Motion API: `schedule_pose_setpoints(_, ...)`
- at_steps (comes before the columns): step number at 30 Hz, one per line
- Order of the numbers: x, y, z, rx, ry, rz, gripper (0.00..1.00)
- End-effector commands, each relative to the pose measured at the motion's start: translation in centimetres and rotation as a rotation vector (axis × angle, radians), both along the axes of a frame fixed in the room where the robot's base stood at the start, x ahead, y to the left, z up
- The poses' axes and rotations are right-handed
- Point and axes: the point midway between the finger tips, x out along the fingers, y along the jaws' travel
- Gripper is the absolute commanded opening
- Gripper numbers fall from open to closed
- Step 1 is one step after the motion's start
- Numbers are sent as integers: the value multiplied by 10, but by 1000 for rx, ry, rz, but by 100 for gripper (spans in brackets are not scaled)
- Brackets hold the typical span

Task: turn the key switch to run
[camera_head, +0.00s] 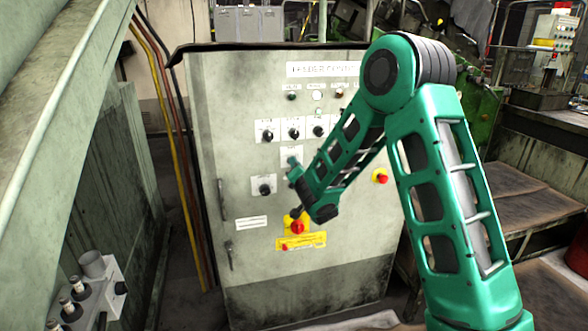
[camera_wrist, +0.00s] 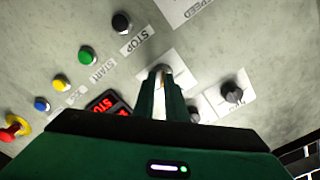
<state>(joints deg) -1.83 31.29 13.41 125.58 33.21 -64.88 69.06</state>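In the wrist view the two green fingers of my gripper (camera_wrist: 161,80) are close together with a narrow gap between them. Their tips are at a small grey part (camera_wrist: 162,69) on a white plate (camera_wrist: 180,70) on the panel. The fingers cover most of this part, so I cannot tell whether it is the key switch or whether they touch it. No key or run label is readable. In the head view my green arm reaches to the grey control cabinet (camera_head: 225,130), and the fingertips are not clear there.
In the wrist view a black knob (camera_wrist: 232,93) sits right of my fingers. A red display (camera_wrist: 104,104), black button (camera_wrist: 121,23), green button (camera_wrist: 88,55) and red emergency stop (camera_wrist: 14,127) are left. In the head view another red stop (camera_head: 298,227) sits low on the cabinet.

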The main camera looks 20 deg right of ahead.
Motion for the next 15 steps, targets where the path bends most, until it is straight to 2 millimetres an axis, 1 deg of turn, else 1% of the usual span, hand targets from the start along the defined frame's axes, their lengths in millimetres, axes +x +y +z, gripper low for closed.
schedule_pose_setpoints(11, -1, 3, 0, 2, 0, 4, 22)
schedule_pose_setpoints(15, -10, 4, -1, 2, 2, 5, 22)
